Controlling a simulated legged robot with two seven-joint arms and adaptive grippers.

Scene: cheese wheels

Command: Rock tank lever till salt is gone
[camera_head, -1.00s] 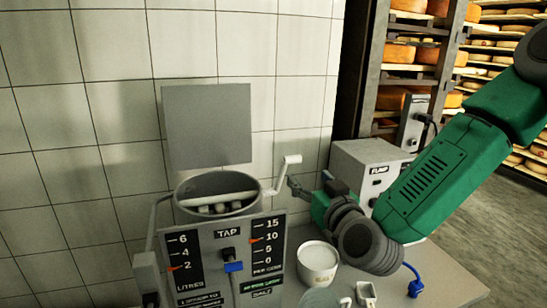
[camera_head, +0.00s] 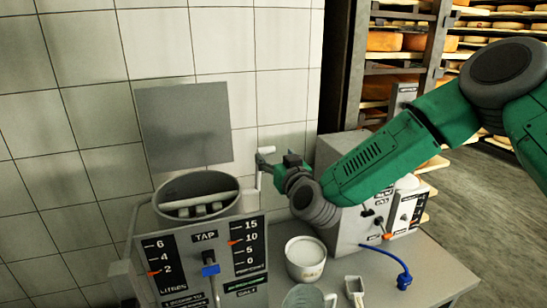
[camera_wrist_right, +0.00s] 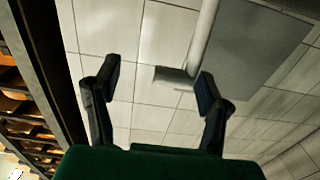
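The grey tank (camera_head: 200,262) stands at the lower left in the head view, its round top open with a pale bar and paddles (camera_head: 200,205) inside. Its front has a litres scale with the pointer near 2 and a per cent scale with the pointer near 10. A white lever (camera_head: 258,172) stands up at the tank's right. My right gripper (camera_head: 266,162) is at the lever's upper end. In the wrist view the lever's grip (camera_wrist_right: 176,78) lies between the spread fingers, nearer the right one; contact is unclear. No salt can be made out. My left gripper is not in view.
A white tub (camera_head: 305,262), a clear jug (camera_head: 308,298) and a small scoop (camera_head: 354,286) stand on the grey table (camera_head: 440,275). A grey pump box (camera_head: 345,235) with a blue cable (camera_head: 403,280) is behind them. Cheese shelves (camera_head: 400,45) are at the back right.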

